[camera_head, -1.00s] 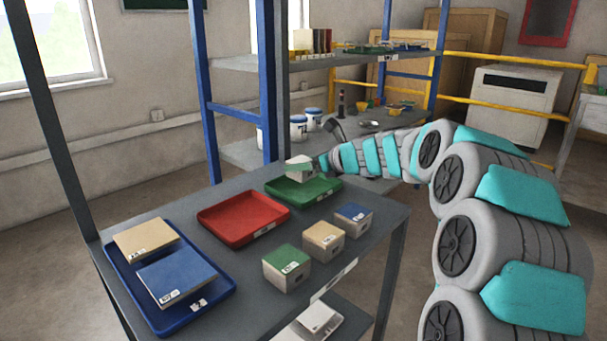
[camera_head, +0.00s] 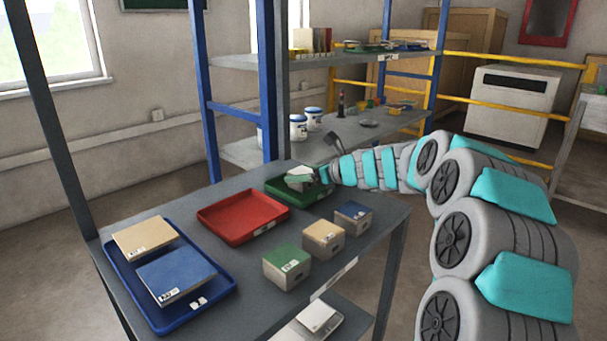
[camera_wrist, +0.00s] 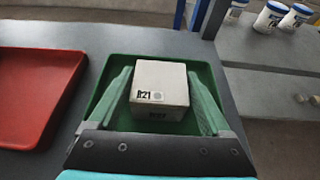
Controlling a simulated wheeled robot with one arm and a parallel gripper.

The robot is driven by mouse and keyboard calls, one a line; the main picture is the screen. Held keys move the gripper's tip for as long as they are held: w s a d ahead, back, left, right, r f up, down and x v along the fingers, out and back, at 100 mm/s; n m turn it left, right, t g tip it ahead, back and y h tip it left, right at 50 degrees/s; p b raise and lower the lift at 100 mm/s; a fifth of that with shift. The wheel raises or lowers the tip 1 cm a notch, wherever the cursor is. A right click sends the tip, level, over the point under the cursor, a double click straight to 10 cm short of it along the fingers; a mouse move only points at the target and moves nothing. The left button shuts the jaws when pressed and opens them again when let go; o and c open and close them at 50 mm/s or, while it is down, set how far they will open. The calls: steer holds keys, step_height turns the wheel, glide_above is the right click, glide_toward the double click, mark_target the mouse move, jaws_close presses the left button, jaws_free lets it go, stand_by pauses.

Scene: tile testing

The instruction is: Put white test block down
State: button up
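The white test block (camera_wrist: 159,85), labelled B21, is between the two green fingers of my gripper (camera_wrist: 160,74) in the wrist view. The fingertips lie close against its left and right sides. The block is upright, within the rim of the green tray (camera_wrist: 102,104). In the head view the white block (camera_head: 297,174) is low at the green tray (camera_head: 318,196), partly hidden by my gripper (camera_head: 302,180). I cannot tell whether its underside touches the tray floor.
A red tray (camera_head: 243,219) is empty to the left. A blue tray (camera_head: 215,303) holds a tan and a blue slab. Green (camera_head: 286,267), tan (camera_head: 323,241) and blue (camera_head: 352,218) blocks stand along the near edge. A shelf with white tubs (camera_head: 298,128) stands behind.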

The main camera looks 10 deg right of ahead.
steer(key=shift+o, duration=1.1)
steer(key=shift+r, duration=0.1)
steer(key=shift+s+d+r, duration=0.1)
steer(key=shift+d+r, duration=0.1)
steer(key=v, duration=1)
steer(key=shift+s+r, duration=0.15)
steer(key=shift+s+d+r, duration=0.15)
steer(key=shift+s+d, duration=0.2)
steer(key=shift+s, duration=0.15)
